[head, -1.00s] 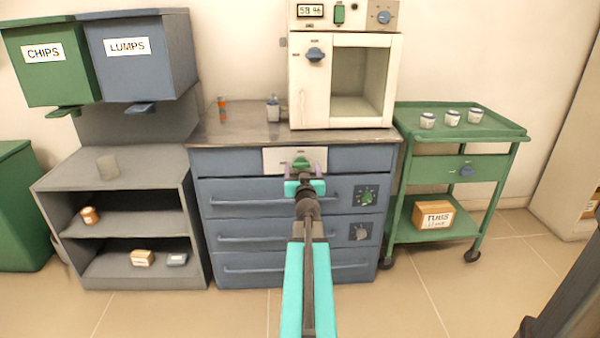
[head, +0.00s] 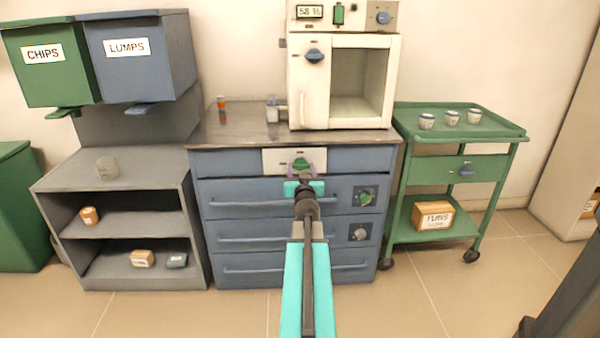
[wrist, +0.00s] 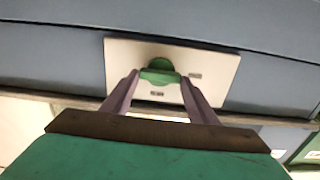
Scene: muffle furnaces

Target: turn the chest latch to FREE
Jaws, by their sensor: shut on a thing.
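The chest latch is a green knob (head: 301,163) on a pale plate (head: 270,161) at the top centre of the blue drawer chest (head: 230,161). In the wrist view, the latch (wrist: 159,73) has a round part and a bar lying roughly level across the plate (wrist: 215,65). My gripper (wrist: 159,78) has one finger at each end of the bar and is shut on it. Small marks are printed on the plate, too small to read. In the head view my gripper (head: 303,176) is at the latch, and my arm covers the drawers' middle.
The chest has drawers with long handles, a green dial (head: 366,196) and a grey dial (head: 360,234). A white furnace (head: 312,95) stands on top. A green cart (head: 490,130) with several jars is at right. A grey shelf (head: 60,172) is at left below two bins.

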